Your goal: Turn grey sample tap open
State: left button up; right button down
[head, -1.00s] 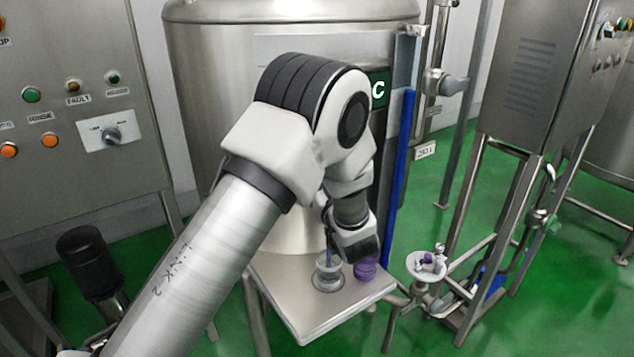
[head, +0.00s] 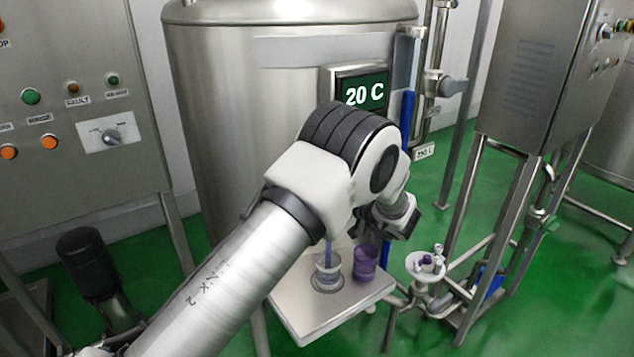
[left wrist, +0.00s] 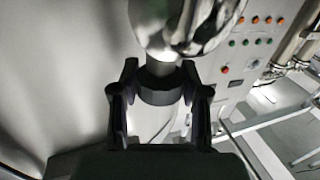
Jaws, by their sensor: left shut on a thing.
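My left gripper (head: 405,225) is at the tank's lower front, up and to the right of a purple cup (head: 366,264). In the left wrist view its two dark fingers (left wrist: 160,105) are shut on a dark grey round piece (left wrist: 162,88) under a shiny metal fitting (left wrist: 185,30). This piece looks like the grey sample tap's knob; how far it is turned I cannot tell. In the head view my arm hides the tap. A clear beaker (head: 327,272) with a blue rod stands left of the purple cup. My right gripper is not in view.
The beaker and cup stand on a steel shelf (head: 310,318) at the tank (head: 235,130). A display (head: 363,93) reads 20 C. A white dish (head: 416,272) with small purple and white items is right of the shelf. A control panel (head: 65,180) stands at left.

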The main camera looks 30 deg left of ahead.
pick_arm(q)
jog(key=o, duration=1.2)
jog(key=shift+c, duration=0.2)
jog(key=s+d, duration=0.1)
jog(key=d, duration=1.1)
jog(key=shift+s, duration=0.15)
